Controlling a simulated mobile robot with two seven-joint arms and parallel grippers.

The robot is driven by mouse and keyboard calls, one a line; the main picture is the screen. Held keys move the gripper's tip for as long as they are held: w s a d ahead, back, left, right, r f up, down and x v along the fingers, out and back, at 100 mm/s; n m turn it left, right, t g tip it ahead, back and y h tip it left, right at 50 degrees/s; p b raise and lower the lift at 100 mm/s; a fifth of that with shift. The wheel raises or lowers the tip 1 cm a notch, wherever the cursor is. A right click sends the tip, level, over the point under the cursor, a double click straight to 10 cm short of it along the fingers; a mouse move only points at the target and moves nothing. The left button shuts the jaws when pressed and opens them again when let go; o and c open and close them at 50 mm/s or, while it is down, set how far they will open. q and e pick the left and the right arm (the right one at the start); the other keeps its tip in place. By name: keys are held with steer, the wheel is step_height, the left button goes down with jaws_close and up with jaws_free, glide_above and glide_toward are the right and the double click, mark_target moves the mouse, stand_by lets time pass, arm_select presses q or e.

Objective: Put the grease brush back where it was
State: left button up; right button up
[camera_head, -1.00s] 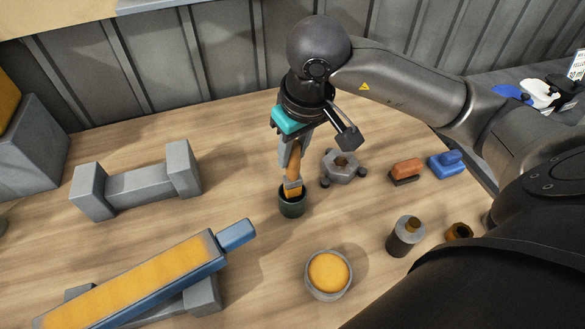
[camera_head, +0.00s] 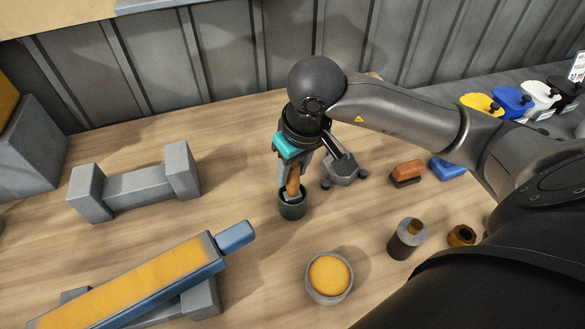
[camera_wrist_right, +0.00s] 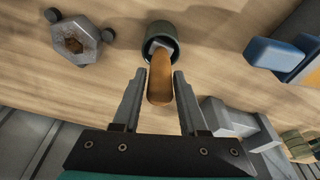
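The grease brush (camera_head: 293,181) stands in a small dark green cup (camera_head: 292,208), its wooden handle sticking up and its lower end hidden inside. The brush handle (camera_wrist_right: 160,84) and the cup (camera_wrist_right: 163,36) also show in the right wrist view. My right gripper (camera_head: 294,176) is over the cup with its fingers on either side of the handle. In the wrist view the right gripper (camera_wrist_right: 160,76) is open, with a gap between each finger and the handle. My left gripper is not in view.
A grey hex part (camera_head: 343,170) is right of the cup. An orange-filled pot (camera_head: 329,277) stands in front, with a grey bottle (camera_head: 406,240) to its right. A blue-framed orange bar (camera_head: 140,283) and a grey stand (camera_head: 136,189) are at left.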

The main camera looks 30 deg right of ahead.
steer(key=shift+o, duration=1.2)
steer(key=shift+r, duration=0.2)
steer(key=p+v, duration=0.1)
steer(key=v, duration=1.1)
steer(key=shift+p, duration=0.35)
